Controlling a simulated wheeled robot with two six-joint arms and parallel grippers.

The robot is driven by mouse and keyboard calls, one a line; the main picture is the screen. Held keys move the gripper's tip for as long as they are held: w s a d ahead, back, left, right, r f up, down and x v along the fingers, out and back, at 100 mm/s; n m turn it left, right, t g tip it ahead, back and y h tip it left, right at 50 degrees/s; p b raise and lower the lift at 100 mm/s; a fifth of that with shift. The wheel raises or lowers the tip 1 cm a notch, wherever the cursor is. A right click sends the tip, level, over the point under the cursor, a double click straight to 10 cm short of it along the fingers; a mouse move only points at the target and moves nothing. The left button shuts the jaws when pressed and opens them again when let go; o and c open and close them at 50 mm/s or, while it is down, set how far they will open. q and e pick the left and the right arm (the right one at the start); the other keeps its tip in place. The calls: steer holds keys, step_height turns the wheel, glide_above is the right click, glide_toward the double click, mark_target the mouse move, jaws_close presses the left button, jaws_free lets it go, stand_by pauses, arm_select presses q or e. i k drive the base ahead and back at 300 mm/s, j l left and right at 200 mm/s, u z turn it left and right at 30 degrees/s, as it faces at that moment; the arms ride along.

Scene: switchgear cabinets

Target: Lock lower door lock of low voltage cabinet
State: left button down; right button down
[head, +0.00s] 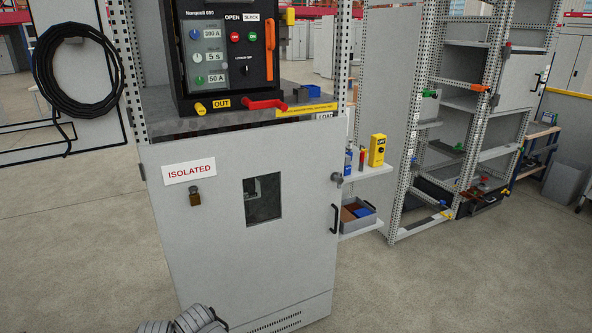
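The lower door (220,250) of the near grey cabinet is closed, flush with its frame. A small round grey lock (337,178) sits at the door's upper right edge. Its turned position is too small to tell. A black bar handle (334,218) is below it. A white ISOLATED sign (189,172) is on the door's upper left, with a brass padlock-like piece (195,198) just under it. Neither of my grippers' fingers shows; only a grey ribbed part, probably of my arm, shows at the bottom edge, well below the lock.
To the right, a side shelf (368,171) carries a yellow device (377,150), and a grey bin (358,215) is below. Open racks (470,100) stand further right. Floor in front is clear.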

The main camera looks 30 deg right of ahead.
mark_target(339, 179)
steer(key=z, duration=1.3)
